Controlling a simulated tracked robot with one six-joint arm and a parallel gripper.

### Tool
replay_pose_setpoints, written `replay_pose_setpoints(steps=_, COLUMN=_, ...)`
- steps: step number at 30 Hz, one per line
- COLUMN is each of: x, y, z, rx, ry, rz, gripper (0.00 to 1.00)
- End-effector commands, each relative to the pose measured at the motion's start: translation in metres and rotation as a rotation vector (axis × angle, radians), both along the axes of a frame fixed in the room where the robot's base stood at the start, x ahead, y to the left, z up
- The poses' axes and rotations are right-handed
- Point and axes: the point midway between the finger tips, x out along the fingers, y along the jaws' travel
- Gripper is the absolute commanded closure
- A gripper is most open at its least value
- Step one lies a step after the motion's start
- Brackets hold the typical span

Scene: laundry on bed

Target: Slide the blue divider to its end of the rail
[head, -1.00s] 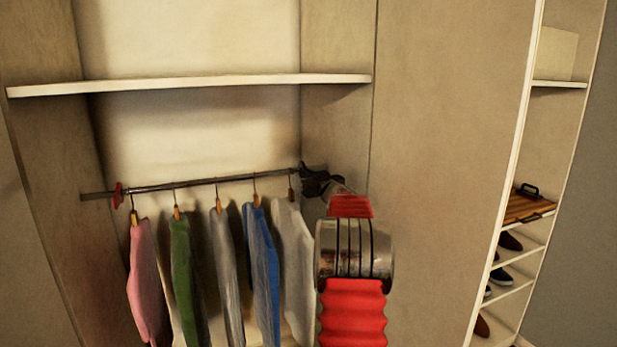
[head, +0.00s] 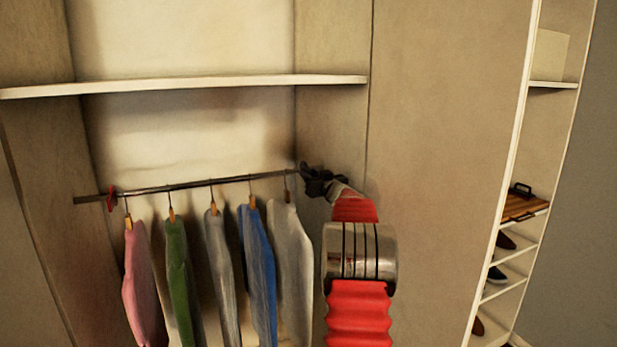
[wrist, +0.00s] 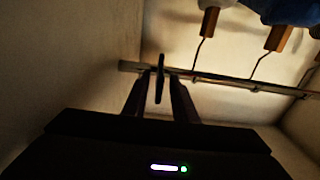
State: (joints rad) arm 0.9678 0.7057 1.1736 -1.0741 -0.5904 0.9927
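The rail (head: 180,187) runs across the closet and also shows in the wrist view (wrist: 225,80). A thin dark divider (wrist: 160,80) stands on it near the rail's left end in the wrist view; its colour is too dark to tell as blue. My gripper (head: 308,172) is at the right end of the rail in the head view and hides this divider there. In the wrist view my gripper (wrist: 160,80) has its fingers on either side of the divider, with narrow gaps visible. A red divider (head: 111,198) sits near the rail's left end in the head view.
Several garments hang between the dividers, from pink (head: 142,285) at left to pale grey (head: 291,250) next to my arm. A shelf (head: 190,84) spans above the rail. The right side wall (head: 333,130) is close to my gripper.

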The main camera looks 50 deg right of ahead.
Motion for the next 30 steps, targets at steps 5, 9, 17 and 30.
replay_pose_setpoints(steps=5, x=0.0, y=0.0, z=0.0, rx=0.0, ry=0.0, rz=0.0, gripper=0.75)
replay_pose_setpoints(steps=9, x=-0.002, y=0.001, z=0.0, rx=0.001, ry=0.0, rz=0.0, gripper=0.75)
replay_pose_setpoints(steps=17, x=-0.019, y=0.009, z=0.0, rx=0.001, ry=0.0, rz=-0.001, gripper=0.75)
replay_pose_setpoints(steps=30, x=-0.059, y=0.031, z=-0.001, rx=0.0, ry=0.001, rz=0.0, gripper=0.75)
